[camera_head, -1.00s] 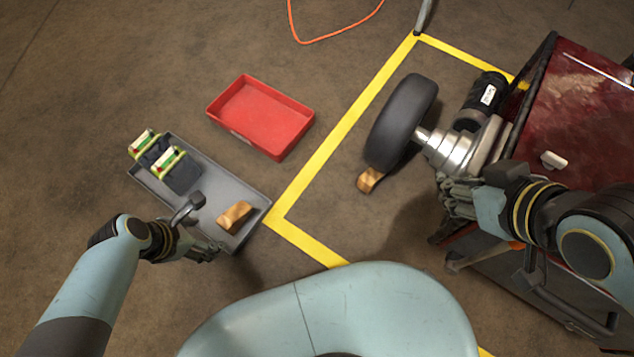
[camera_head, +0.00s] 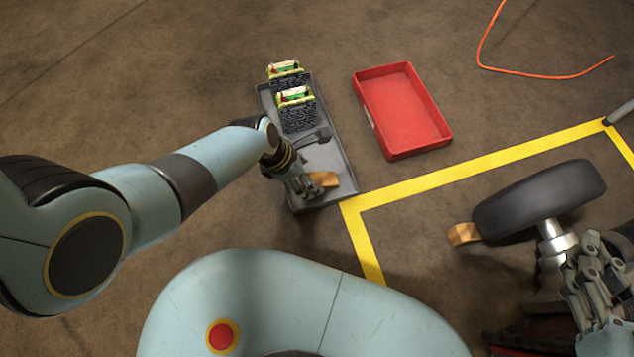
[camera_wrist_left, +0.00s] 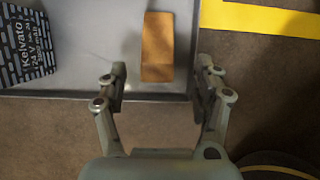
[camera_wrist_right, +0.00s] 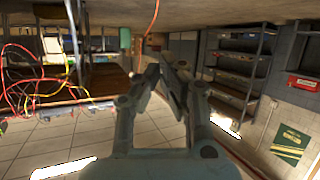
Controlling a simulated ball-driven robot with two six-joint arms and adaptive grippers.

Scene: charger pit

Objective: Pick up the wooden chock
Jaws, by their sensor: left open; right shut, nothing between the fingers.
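A wooden chock (camera_head: 325,179) lies in the near end of the grey tray (camera_head: 345,162). In the left wrist view this chock (camera_wrist_left: 157,47) lies ahead of my left gripper (camera_wrist_left: 160,84), lined up between the two open fingers. The fingertips appear just short of it, near the tray's edge (camera_wrist_left: 150,97). In the head view my left gripper (camera_head: 308,189) partly hides the chock. A second wooden chock (camera_head: 463,235) sits on the floor against the black wheel (camera_head: 540,198). My right gripper (camera_head: 597,262) is shut and empty at the right; its fingers (camera_wrist_right: 160,72) show in its wrist view.
Battery packs (camera_head: 298,117) with green and yellow tops and a dark tool (camera_head: 312,137) share the tray. A red bin (camera_head: 402,112) stands beside it. Yellow floor tape (camera_head: 440,178) runs between tray and wheel. An orange cable (camera_head: 485,55) lies at the back.

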